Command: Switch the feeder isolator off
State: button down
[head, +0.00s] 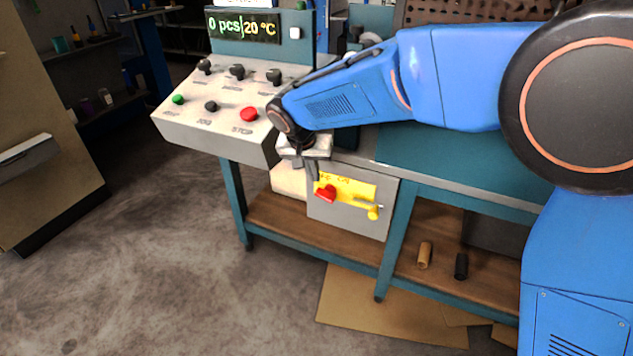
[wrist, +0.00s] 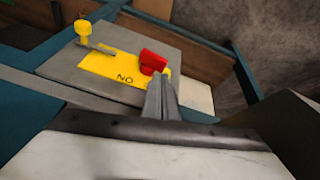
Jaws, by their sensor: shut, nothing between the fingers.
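The feeder isolator is a grey box (head: 348,221) under the bench, with a yellow plate (head: 355,186) on its front. A red knob (head: 326,193) sits on the left part of the plate; it also shows in the wrist view (wrist: 152,62). My gripper (head: 314,178) is shut and empty, just above the red knob in the head view. In the wrist view its fingers (wrist: 162,85) end right beside the knob; I cannot tell whether they touch it.
The control panel (head: 215,125) with green, black and red buttons stands above left. A tan cylinder (head: 425,254) and a black cylinder (head: 461,266) stand on the lower shelf.

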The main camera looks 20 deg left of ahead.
jog(key=v, duration=1)
jog(key=shift+r, duration=0.35)
jog(key=shift+s, duration=0.15)
